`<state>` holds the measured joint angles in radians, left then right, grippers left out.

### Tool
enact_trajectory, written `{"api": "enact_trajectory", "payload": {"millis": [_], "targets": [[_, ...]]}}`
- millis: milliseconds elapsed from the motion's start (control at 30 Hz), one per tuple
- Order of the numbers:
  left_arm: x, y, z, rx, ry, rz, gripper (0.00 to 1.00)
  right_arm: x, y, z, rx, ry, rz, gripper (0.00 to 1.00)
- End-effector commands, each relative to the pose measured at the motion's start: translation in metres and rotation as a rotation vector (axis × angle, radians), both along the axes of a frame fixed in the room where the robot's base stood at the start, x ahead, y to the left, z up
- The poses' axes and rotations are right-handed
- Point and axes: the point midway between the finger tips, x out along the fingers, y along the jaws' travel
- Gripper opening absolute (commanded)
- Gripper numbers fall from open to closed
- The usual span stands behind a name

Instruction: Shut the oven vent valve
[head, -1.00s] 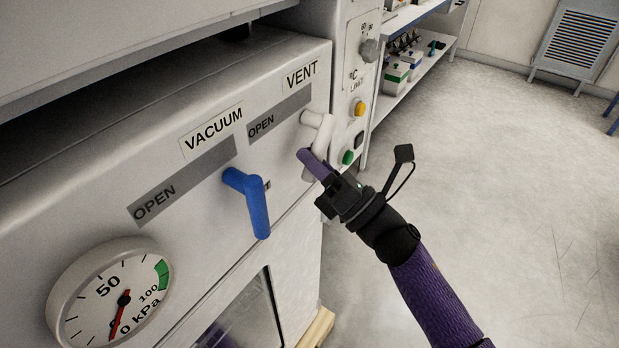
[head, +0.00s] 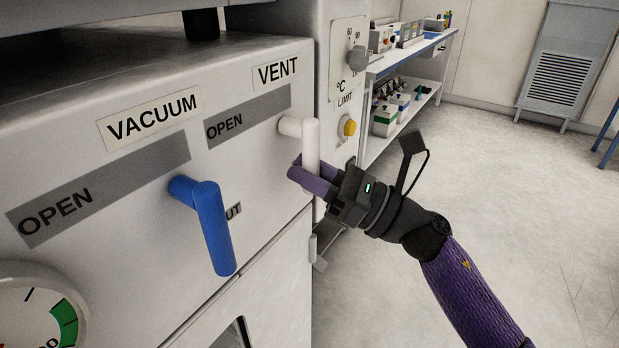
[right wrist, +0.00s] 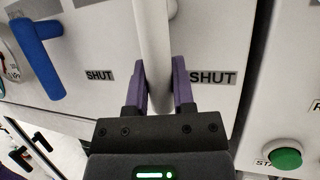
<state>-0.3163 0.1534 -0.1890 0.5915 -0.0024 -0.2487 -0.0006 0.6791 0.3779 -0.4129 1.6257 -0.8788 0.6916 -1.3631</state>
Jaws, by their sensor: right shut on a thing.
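The vent valve has a white lever (head: 311,143) on a short white stem, below the VENT label and its grey OPEN strip (head: 248,117) in the head view. The lever hangs downward. My right gripper (head: 303,171) has its purple fingers shut on the lower part of this lever. In the right wrist view, the white lever (right wrist: 154,45) passes between the two fingers (right wrist: 160,75), and a SHUT label (right wrist: 212,78) is just right of it. My left gripper is not in view.
The blue vacuum lever (head: 208,225) hangs down left of the vent lever. A pressure gauge (head: 40,310) is at lower left. A yellow button (head: 349,127) and a green button (right wrist: 284,158) sit on the control column at right. Open floor lies to the right.

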Motion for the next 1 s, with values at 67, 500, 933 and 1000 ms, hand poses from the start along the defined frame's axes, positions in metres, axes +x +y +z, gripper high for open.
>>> {"api": "enact_trajectory", "payload": {"millis": [67,500,933,1000], "targets": [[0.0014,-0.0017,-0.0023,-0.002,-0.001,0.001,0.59,0.0003,-0.0001,-0.0017,-0.008,-0.006,0.0,0.0],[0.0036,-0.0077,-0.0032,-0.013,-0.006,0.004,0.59,0.0002,-0.0002,-0.0002,-0.012,-0.014,-0.002,0.0],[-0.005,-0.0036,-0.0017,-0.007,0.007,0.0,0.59,0.0,-0.0002,0.0,-0.009,-0.013,0.0,0.66],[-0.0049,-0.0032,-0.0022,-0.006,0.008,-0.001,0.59,-0.0014,-0.0043,-0.0026,-0.01,-0.011,0.0,0.66]]}}
